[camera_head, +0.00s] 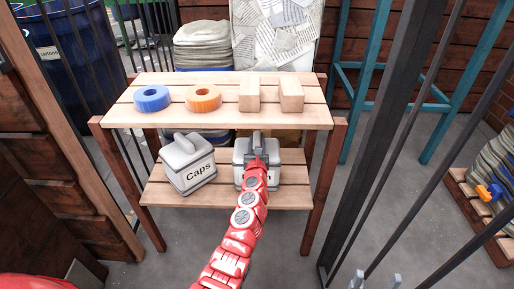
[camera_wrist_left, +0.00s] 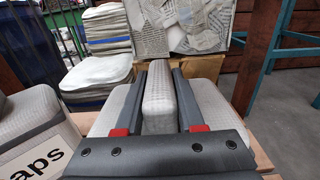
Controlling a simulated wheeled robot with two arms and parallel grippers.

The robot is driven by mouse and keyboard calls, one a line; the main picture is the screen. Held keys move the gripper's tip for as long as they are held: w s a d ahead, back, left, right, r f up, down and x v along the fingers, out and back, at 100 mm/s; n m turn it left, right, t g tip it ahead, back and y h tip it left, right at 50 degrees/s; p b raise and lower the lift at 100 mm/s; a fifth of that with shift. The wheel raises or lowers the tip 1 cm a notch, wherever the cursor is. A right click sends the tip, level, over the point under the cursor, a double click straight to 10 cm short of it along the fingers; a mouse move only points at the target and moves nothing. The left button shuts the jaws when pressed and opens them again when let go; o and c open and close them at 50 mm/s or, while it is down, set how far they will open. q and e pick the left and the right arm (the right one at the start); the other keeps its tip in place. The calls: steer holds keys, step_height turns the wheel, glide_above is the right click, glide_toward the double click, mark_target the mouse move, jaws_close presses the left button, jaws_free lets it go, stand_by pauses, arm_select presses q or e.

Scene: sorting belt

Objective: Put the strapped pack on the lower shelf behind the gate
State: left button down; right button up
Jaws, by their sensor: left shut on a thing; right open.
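The strapped pack (camera_head: 242,151) is a pale grey-white block with a raised grip on top and a label mostly hidden by my arm. It is at the right half of the lower shelf (camera_head: 295,190), upright; I cannot tell whether it bears on the boards. My left gripper (camera_head: 257,150) is shut on its raised grip, which shows between the fingers in the left wrist view (camera_wrist_left: 158,95). A similar pack marked "Caps" (camera_head: 188,162) stands to its left, slightly turned, apart from it. My right gripper (camera_head: 376,281) shows only its fingertips at the bottom edge, open and empty.
The upper shelf (camera_head: 220,118) overhangs the lower one and holds a blue ring (camera_head: 152,98), an orange ring (camera_head: 203,97) and two wooden blocks (camera_head: 249,95). Black gate bars (camera_head: 385,130) stand to the right. A teal frame (camera_head: 365,80) stands behind.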

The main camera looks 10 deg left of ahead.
arm_select(q)
steer(key=shift+r, duration=0.2)
steer(key=shift+f, duration=0.1)
steer(key=c, duration=0.5)
jaws_free()
steer(key=shift+f, duration=0.1)
